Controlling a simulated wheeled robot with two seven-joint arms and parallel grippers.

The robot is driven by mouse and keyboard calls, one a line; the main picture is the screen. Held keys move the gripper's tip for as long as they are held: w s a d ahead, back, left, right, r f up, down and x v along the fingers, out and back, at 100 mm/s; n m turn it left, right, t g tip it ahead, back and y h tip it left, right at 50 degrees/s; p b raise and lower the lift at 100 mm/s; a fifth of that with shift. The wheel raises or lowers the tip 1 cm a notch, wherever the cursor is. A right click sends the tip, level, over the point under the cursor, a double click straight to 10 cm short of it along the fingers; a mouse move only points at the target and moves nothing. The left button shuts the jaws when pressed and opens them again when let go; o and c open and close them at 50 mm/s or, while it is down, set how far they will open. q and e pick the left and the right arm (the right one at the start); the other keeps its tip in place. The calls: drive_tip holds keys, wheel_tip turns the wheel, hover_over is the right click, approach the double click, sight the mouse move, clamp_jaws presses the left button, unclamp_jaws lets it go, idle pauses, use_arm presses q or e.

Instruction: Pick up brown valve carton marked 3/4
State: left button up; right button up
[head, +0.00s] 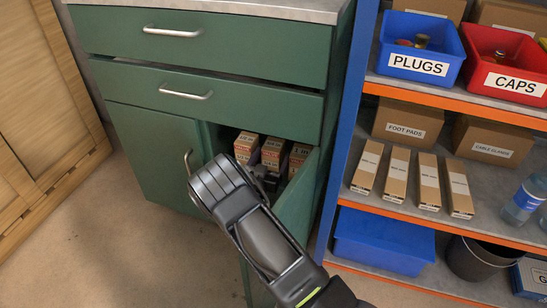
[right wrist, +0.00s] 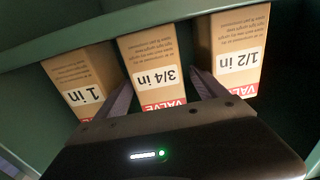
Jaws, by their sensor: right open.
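The brown 3/4 in valve carton (head: 273,151) stands in the middle of a row of three inside the open green cabinet. The right wrist view shows its "3/4 in" label upside down on the carton (right wrist: 165,70). My right gripper (head: 264,178) reaches into the cabinet opening and hides the carton's lower part in the head view. In the right wrist view its open fingers (right wrist: 162,88) lie to either side of the 3/4 carton; contact cannot be told. My left gripper is out of view.
The 1/2 in carton (right wrist: 238,50) and 1 in carton (right wrist: 78,80) stand close on either side. The green cabinet (head: 150,150) has drawers above the opening and an open door at the right. A shelf rack (head: 455,92) with bins and boxes stands to the right.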

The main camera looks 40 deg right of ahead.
drive_tip(key=b+x, duration=0.1)
drive_tip(key=x, duration=0.3)
drive_tip(key=shift+d+f+b, duration=0.1)
drive_tip(key=shift+d+b, duration=0.05)
drive_tip(key=shift+b, duration=0.2)
drive_tip(key=shift+w+d, duration=0.35)
drive_tip(key=shift+c, duration=0.3)
clamp_jaws()
idle(0.4)
